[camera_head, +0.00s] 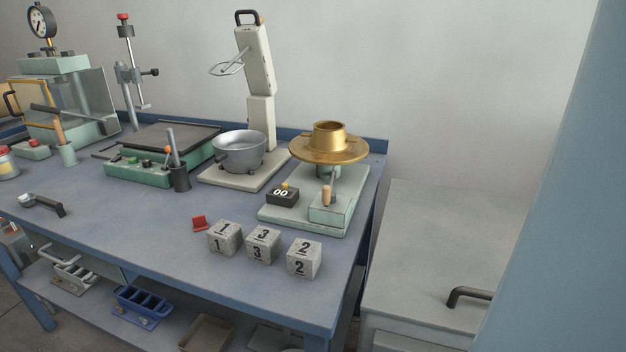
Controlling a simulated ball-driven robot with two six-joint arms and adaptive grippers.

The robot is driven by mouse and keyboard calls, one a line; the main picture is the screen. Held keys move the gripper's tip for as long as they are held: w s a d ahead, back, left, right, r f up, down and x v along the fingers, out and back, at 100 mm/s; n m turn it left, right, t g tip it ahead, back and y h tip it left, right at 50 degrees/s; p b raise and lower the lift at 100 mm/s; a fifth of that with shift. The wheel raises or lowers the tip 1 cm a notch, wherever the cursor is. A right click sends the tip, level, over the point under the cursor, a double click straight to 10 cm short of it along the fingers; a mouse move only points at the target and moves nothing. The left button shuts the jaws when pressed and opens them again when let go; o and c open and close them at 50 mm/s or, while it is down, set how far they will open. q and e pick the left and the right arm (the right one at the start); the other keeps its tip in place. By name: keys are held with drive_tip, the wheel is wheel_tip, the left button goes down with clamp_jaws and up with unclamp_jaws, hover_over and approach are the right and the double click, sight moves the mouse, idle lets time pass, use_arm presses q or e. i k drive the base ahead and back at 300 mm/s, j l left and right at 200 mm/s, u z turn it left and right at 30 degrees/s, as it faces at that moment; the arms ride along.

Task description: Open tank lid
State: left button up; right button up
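A pale grey box-shaped tank (414,336) stands on the floor to the right of the blue bench. Its flat lid (440,235) lies level on top and looks closed. A dark bent handle (468,295) sits at the lid's front right. The right part of the lid and tank is hidden behind a blue upright surface. Neither my left nor my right gripper is in view.
The blue bench (130,230) carries three numbered concrete cubes (263,245), a brass flow table (328,150), a metal mixing bowl (238,152) and other test devices. A large blue surface (570,200) fills the right edge. The space above the lid is clear.

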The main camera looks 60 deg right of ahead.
sight(441, 254)
drive_tip(key=z, duration=2.85)
